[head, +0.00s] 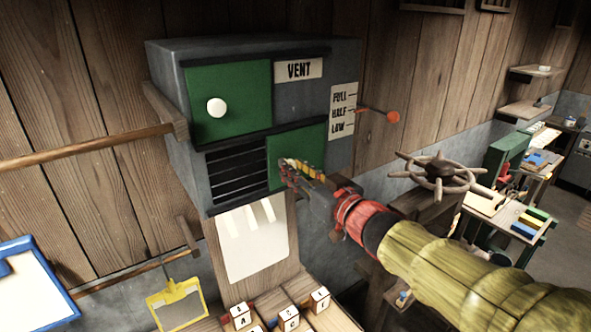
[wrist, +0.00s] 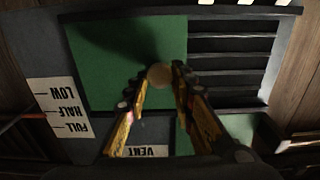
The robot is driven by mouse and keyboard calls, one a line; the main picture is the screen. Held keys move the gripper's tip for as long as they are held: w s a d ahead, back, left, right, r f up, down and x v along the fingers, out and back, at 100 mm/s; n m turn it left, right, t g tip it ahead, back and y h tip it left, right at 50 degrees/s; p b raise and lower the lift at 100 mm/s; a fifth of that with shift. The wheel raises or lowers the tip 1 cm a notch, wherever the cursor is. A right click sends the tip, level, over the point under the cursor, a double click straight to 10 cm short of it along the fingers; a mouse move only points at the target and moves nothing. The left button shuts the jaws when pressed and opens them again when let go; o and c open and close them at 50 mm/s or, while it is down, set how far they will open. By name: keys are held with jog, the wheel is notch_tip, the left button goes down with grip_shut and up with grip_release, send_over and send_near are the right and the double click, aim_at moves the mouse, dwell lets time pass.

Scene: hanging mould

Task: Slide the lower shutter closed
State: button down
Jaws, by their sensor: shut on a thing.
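The lower shutter (head: 296,150) is a green panel on the right of the lower opening of the grey vent box (head: 350,60). Dark slats (head: 238,172) show uncovered to its left. In the upside-down wrist view the lower shutter (wrist: 105,60) is on the left and the slats (wrist: 228,62) are on the right. My gripper (head: 289,168) is at the shutter's front. In the wrist view my gripper's fingertips (wrist: 160,78) are shut on the shutter's pale round knob (wrist: 159,75). The gripper hides the knob in the head view.
The upper shutter (head: 238,95), green with a white knob (head: 216,108), sits above left. A red-tipped lever (head: 392,117) sticks out beside the FULL, HALF, LOW label (head: 343,110). A handwheel (head: 437,175) is right of my gripper. A wooden rail (head: 85,148) is at left.

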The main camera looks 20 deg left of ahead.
jog(key=shift+a, duration=0.1)
jog(key=s+a+b, duration=0.9)
jog(key=s+a, duration=0.1)
jog(key=s, duration=0.2)
jog(key=c, duration=2)
grip_release()
jog(key=o, duration=0.4)
jog(key=shift+s+a, duration=0.15)
jog(key=shift+o, duration=0.5)
